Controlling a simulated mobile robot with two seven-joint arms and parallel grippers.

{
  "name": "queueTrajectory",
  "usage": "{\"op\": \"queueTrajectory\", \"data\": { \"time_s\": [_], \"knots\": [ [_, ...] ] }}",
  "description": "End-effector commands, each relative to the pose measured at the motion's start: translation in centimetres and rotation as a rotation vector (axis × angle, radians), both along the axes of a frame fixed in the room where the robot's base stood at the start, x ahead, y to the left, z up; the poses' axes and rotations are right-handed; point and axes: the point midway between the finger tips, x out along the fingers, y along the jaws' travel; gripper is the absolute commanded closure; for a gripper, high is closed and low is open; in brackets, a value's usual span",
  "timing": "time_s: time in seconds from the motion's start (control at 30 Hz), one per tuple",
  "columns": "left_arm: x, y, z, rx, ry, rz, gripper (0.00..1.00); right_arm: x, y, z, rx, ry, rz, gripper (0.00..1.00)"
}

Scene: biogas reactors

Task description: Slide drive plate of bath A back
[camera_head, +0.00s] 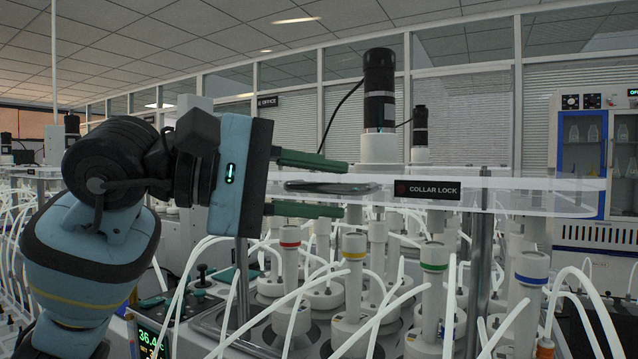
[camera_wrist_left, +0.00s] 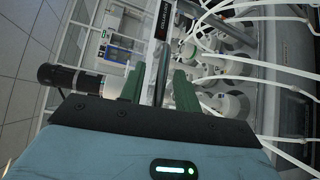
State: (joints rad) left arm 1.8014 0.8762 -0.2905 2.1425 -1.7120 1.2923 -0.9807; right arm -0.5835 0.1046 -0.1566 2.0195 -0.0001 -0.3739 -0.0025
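The drive plate (camera_head: 530,192) is a clear, level plate with a black "COLLAR LOCK" label (camera_head: 434,189) and a dark slot or grip (camera_head: 330,187) near its left end. My left gripper (camera_head: 345,188) comes in from the left at that end, one green finger above the plate and one below. In the left wrist view the fingers (camera_wrist_left: 158,88) stand well apart, with the plate's narrow edge (camera_wrist_left: 163,55) between them and gaps beside it. No firm contact shows. My right gripper is not in view.
A black motor (camera_head: 379,90) stands on a white post above the plate. Below are several reactor vessels with coloured bands (camera_head: 354,255) and many looping white tubes (camera_head: 390,318). A metal rod (camera_head: 482,270) stands at the right. A control display (camera_head: 150,342) sits low at left.

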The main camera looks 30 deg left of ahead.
Motion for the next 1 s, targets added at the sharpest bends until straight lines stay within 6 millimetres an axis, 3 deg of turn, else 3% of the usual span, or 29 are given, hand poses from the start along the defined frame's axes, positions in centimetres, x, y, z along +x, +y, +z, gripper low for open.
{"op": "queueTrajectory", "data": {
  "time_s": [0.27, 0.53, 0.83, 1.0],
  "knots": [
    [0.1, -0.1, -0.1, -0.001, 0.001, 0.0, 0.67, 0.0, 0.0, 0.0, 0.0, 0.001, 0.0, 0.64],
    [0.1, -0.1, -0.1, 0.0, 0.001, 0.0, 1.0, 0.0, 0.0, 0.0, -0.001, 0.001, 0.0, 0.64],
    [0.3, -0.1, 0.0, 0.0, 0.001, 0.0, 1.0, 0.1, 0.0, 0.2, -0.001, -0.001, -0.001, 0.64],
    [3.0, 0.1, 0.3, -0.006, 0.004, 0.0, 1.0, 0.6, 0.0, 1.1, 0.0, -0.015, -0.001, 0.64]
  ]
}}
